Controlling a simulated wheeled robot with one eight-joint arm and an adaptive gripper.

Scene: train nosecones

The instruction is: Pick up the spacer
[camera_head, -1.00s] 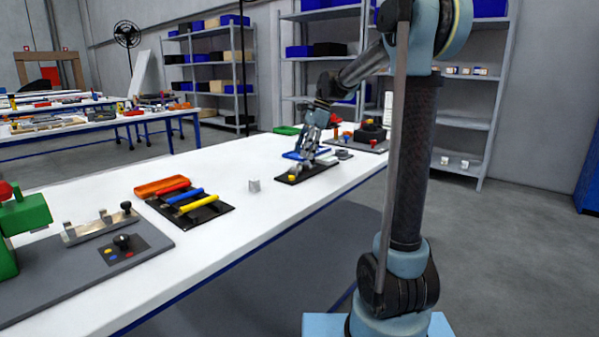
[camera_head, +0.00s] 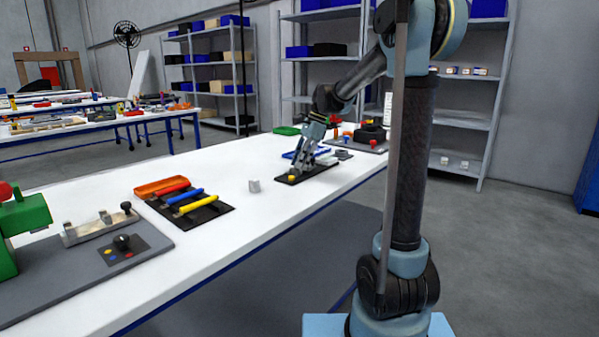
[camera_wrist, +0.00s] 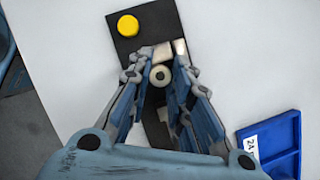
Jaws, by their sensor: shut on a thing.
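In the wrist view, the spacer (camera_wrist: 161,76) is a small pale ring with a dark centre. It lies between the fingers of my gripper (camera_wrist: 161,58), which is shut on it just over a black board (camera_wrist: 150,16). A yellow round piece (camera_wrist: 127,26) sits on that board beyond the fingertips. In the head view, my gripper (camera_head: 298,170) reaches down to the black board (camera_head: 318,170) at the far part of the white table, and the spacer cannot be made out there. Whether the spacer touches the board is unclear.
A blue tray (camera_wrist: 272,142) with a "24" label lies beside the board. Dark equipment (camera_head: 370,133) stands behind my gripper. Table surface between rack and board is mostly clear.

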